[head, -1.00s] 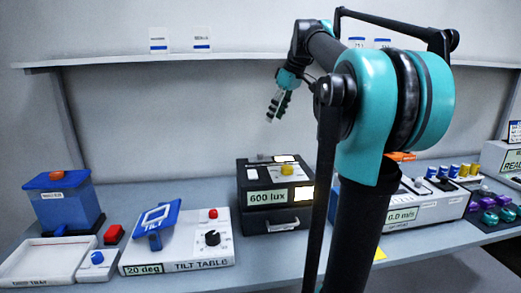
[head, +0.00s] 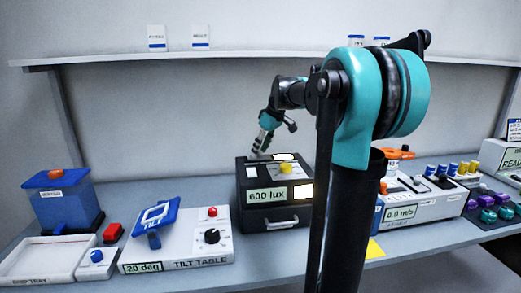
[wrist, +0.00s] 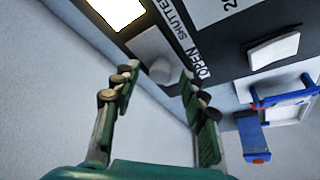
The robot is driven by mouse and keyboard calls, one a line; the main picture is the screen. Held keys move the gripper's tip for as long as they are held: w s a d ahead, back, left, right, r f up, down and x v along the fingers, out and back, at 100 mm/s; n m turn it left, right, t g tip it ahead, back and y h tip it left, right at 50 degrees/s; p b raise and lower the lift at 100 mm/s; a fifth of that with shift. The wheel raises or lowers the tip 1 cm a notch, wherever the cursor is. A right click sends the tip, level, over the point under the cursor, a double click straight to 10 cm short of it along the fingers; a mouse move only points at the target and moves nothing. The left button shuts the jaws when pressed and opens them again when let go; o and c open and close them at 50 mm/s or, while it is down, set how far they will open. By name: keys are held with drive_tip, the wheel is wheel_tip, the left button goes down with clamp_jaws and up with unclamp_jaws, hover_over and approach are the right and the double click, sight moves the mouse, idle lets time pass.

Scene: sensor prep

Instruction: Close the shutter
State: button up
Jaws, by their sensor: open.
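The shutter's grey slider with a rounded knob (wrist: 152,48) sits on top of the black light box (head: 277,222), beside the printed labels SHUTTER and OPEN (wrist: 203,64) in the wrist view. In the head view the box reads 600 lux, and bright windows (head: 284,157) show on its top and front. My gripper (head: 258,150) is over the back left of the box, pointing down. In the wrist view my gripper (wrist: 159,80) is open, its fingers on either side of the knob's near end. I cannot tell whether they touch it.
A yellow knob (head: 286,168) stands on the box top. The tilt table (head: 190,250) with its blue plate is to the left, beside a white tray (head: 35,262) and a blue bin (head: 66,204). A flow device (head: 425,203) is to the right. A shelf (head: 200,57) runs behind.

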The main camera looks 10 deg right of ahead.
drive_tip(key=shift+f, duration=0.1)
drive_tip(key=shift+c, duration=0.4)
clamp_jaws()
drive_tip(key=d, duration=0.9)
drive_tip(key=shift+d, duration=0.15)
drive_tip(key=shift+o, duration=0.4)
unclamp_jaws()
drive_tip(key=shift+d, duration=0.1)
